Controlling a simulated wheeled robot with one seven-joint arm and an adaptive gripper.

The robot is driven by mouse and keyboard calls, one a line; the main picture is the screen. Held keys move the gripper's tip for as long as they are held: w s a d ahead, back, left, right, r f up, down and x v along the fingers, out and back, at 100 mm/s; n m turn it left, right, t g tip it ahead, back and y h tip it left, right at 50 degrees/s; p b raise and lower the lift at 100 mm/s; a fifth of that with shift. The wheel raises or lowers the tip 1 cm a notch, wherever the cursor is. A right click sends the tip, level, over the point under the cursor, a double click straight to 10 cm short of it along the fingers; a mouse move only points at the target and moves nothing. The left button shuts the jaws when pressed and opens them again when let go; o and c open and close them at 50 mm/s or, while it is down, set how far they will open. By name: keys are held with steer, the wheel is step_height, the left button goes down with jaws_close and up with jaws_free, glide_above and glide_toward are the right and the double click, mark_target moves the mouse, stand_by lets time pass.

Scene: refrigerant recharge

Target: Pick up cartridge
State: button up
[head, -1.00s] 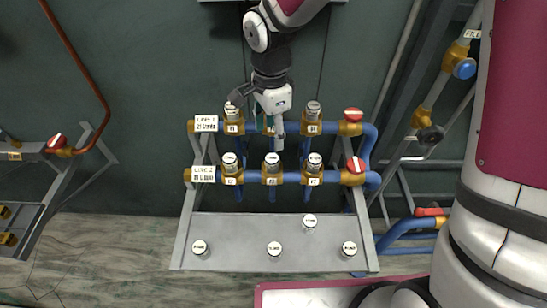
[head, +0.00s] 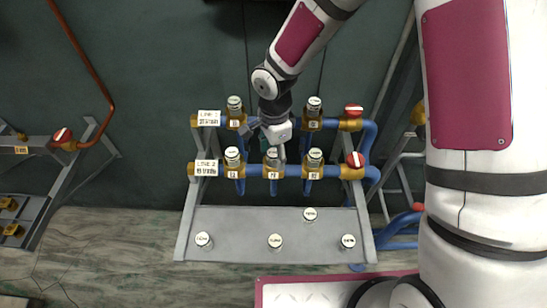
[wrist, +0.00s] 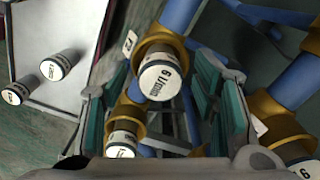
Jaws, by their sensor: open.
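The cartridges are short white-capped cylinders. One cartridge marked 6 l/min (wrist: 162,80) sits in a brass fitting on a blue pipe in the wrist view. In the head view it appears to be the middle cartridge (head: 272,157) of the lower line. My gripper (head: 272,142) is above it, in front of the pipe rack. In the wrist view my gripper (wrist: 160,105) is open, with a green-padded finger on each side of the cartridge. Contact cannot be told. The arm hides the upper line's middle fitting in the head view.
A grey shelf (head: 240,222) below the pipes holds several loose cartridges. Neighbouring cartridges (head: 232,157) and (head: 314,157) flank the middle one closely. The upper blue pipe (head: 270,122) runs just behind. Red valve handles (head: 355,160) stand at the right.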

jaws_close()
